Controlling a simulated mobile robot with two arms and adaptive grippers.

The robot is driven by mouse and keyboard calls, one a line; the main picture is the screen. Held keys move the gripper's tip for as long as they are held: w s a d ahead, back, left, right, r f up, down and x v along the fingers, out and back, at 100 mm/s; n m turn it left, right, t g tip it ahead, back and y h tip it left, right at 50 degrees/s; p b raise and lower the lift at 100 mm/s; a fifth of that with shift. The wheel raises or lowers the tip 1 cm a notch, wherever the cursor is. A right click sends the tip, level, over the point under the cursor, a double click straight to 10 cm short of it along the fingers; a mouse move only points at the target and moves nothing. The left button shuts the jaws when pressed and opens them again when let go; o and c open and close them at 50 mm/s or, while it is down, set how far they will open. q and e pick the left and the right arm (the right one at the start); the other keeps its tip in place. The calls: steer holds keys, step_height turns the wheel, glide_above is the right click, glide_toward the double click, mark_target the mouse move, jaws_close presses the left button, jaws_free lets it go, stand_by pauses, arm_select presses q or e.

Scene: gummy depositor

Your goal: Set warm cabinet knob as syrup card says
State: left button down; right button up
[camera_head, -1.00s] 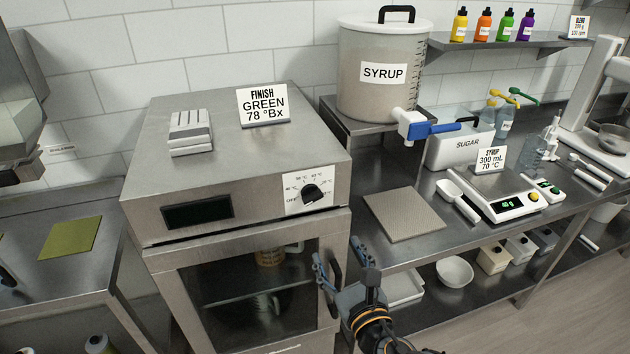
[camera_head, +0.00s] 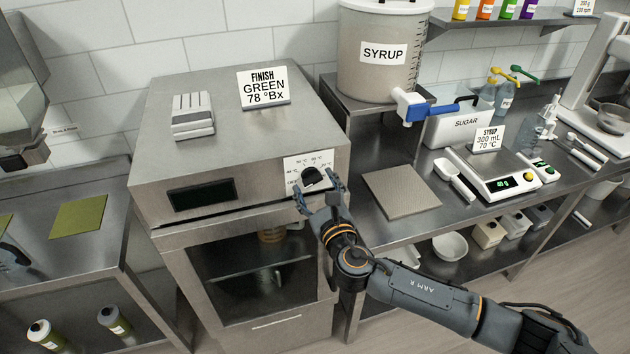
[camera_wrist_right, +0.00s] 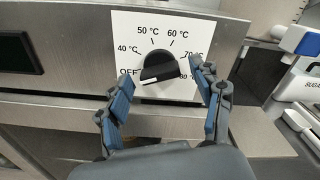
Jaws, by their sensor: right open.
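The warm cabinet (camera_head: 240,175) has a black round knob (camera_head: 312,177) on a white dial plate at the right of its front panel. In the right wrist view the knob (camera_wrist_right: 158,66) has a white mark low on its left, toward OFF. The dial runs from OFF through 40, 50, 60 and 70 to 80 °C. My right gripper (camera_head: 316,190) is open, just in front of the knob. In the wrist view its fingers stand left and right below the knob; contact cannot be told. The syrup card (camera_head: 487,138) reads 300 mL, 70 °C. My left gripper is out of view.
A finish card (camera_head: 263,86) and a pale ridged block (camera_head: 192,115) sit on the cabinet top. The syrup tank (camera_head: 378,60) with its blue-handled tap stands behind right. A scale (camera_head: 490,177) and a textured mat (camera_head: 401,192) lie on the right bench.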

steer(key=shift+w, duration=0.25)
steer(key=c, duration=1.1)
steer(key=shift+c, duration=0.2)
